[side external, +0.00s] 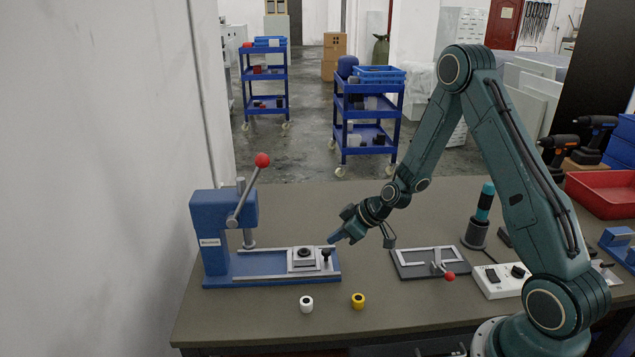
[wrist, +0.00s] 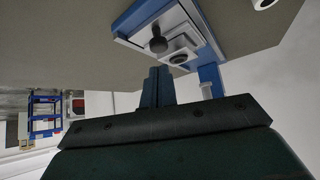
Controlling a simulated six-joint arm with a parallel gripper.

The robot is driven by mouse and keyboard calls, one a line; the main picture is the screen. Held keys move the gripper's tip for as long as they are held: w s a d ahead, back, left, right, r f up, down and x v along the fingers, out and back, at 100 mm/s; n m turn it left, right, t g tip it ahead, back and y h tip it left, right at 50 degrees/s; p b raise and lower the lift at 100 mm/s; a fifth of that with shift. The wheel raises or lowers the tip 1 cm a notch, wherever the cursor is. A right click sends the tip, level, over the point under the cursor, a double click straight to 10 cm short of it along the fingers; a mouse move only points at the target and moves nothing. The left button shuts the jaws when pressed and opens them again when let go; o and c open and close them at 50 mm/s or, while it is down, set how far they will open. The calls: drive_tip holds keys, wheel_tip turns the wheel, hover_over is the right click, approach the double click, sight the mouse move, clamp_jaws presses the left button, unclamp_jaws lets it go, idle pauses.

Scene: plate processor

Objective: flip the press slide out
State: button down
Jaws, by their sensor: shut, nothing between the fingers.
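The blue press (side external: 212,235) stands at the left of the table, with a lever ending in a red ball (side external: 262,160). Its slide (side external: 303,259) is a light metal block with a dark round recess, sitting on the rails at the right end of the press base. A black knob (side external: 326,256) stands at the slide's right end. The wrist view also shows the slide (wrist: 186,50) and the knob (wrist: 158,43). My gripper (side external: 332,240) is shut and empty, pointing left and down, just above and right of the knob. In the wrist view its fingers (wrist: 158,78) appear close to the slide, apart from the knob.
A white ring (side external: 306,304) and a yellow ring (side external: 358,300) stand in front of the press. A dark plate fixture (side external: 410,270) with a red-ball handle (side external: 449,276) and a white control box (side external: 497,283) lie to the right. A wall (side external: 110,180) bounds the left.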

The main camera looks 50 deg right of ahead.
drive_tip(key=shift+v, duration=2.8)
drive_tip(key=shift+w+a, duration=0.1)
drive_tip(key=s+a+r+g+h, duration=0.1)
drive_tip(key=s+a+r, duration=0.3)
drive_tip(key=r, duration=0.4)
drive_tip(key=s+a+r+g, duration=0.1)
drive_tip(key=s+a+r, duration=0.4)
drive_tip(key=r, duration=0.2)
drive_tip(key=s+a+r+m, duration=0.1)
drive_tip(key=s+r, duration=0.3)
drive_tip(key=s, duration=0.4)
drive_tip(key=s+a+r+m+h, duration=0.1)
drive_tip(key=s+r+m, duration=0.1)
drive_tip(key=s, duration=0.6)
drive_tip(key=shift+s+a+r+m+h, duration=0.25)
drive_tip(key=shift+a+r+m+h, duration=0.1)
drive_tip(key=shift+r, duration=0.55)
